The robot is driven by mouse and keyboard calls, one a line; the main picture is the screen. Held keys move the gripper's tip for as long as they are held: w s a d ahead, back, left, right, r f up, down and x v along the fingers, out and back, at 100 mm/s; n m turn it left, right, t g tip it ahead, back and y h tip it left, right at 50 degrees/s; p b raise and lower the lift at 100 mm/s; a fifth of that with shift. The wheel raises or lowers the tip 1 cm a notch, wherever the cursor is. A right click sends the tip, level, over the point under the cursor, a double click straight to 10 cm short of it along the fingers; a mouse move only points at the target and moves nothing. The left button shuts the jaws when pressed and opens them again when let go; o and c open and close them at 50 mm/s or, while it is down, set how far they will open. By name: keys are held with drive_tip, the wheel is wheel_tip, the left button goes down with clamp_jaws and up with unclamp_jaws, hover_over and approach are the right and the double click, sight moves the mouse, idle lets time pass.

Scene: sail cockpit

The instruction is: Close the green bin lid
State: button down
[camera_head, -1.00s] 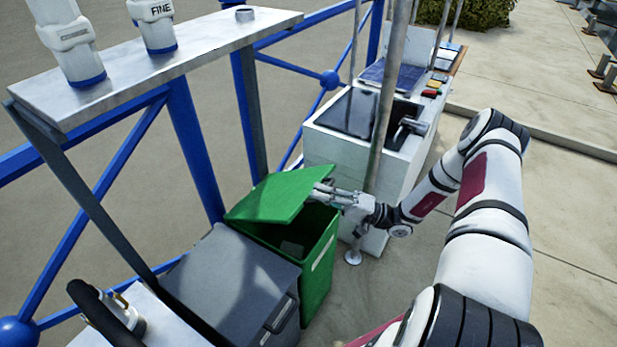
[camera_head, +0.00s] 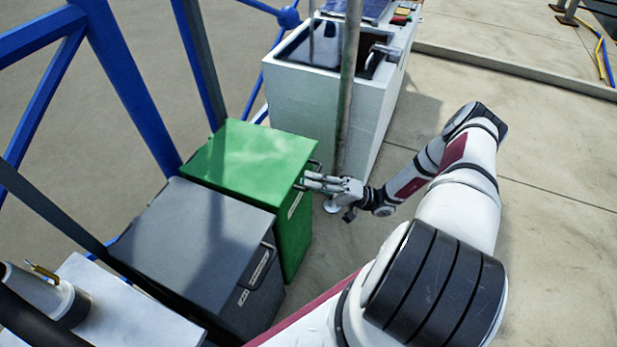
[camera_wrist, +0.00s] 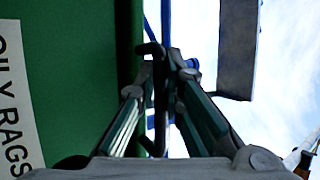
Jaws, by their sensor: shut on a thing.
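The green bin lid (camera_head: 250,155) lies flat on the green bin (camera_head: 292,240), with no gap visible from the head camera. A dark bar handle (camera_wrist: 151,50) stands out at the bin's front side in the wrist view. My gripper (camera_head: 308,181) is at the front edge of the lid, with its fingers closed around this handle. The wrist view shows the fingers (camera_wrist: 166,75) on both sides of the dark bar. The bin's green wall fills the left of that view, with a white "OILY RAGS" label (camera_wrist: 14,95).
A grey lidded bin (camera_head: 200,230) stands against the green bin's near side. A white cabinet (camera_head: 310,110) stands behind it. A vertical metal pole (camera_head: 346,100) rises close beside my gripper. Blue railing (camera_head: 125,80) runs at the left. The floor at the right is open.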

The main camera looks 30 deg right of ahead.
drive_tip(key=shift+f+y+b, duration=0.4)
drive_tip(key=shift+f+b, duration=0.1)
drive_tip(key=shift+f, duration=0.3)
drive_tip(key=shift+f, duration=0.15)
drive_tip(key=c, duration=1.7)
unclamp_jaws()
drive_tip(key=v, duration=1.2)
